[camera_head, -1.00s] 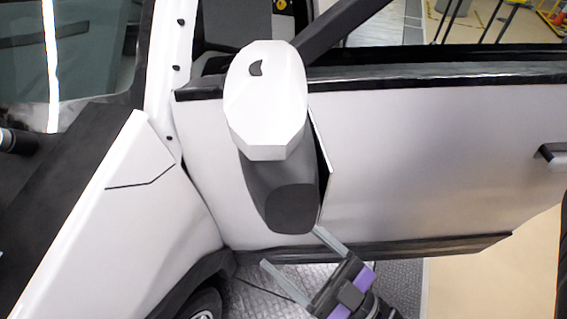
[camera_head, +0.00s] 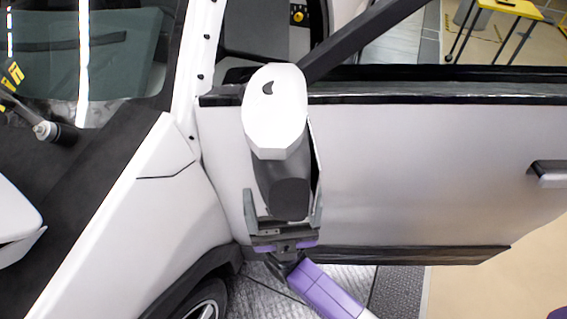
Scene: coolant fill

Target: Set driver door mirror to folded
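The driver door mirror (camera_head: 276,112) has a white cap and a dark grey lower housing. It stands out from the white driver door (camera_head: 420,160), with the edge of its glass side facing right toward the door panel. My gripper (camera_head: 283,200) is open around the lower end of the dark housing, one grey finger on the left and one on the right. Whether the fingers touch the housing cannot be told. The mirror's joint to the door is hidden behind the cap.
The white front fender (camera_head: 150,190) and windshield (camera_head: 85,60) lie to the left, a wheel (camera_head: 205,303) below. The door handle (camera_head: 548,172) is at the right. A yellow table (camera_head: 515,9) stands far back.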

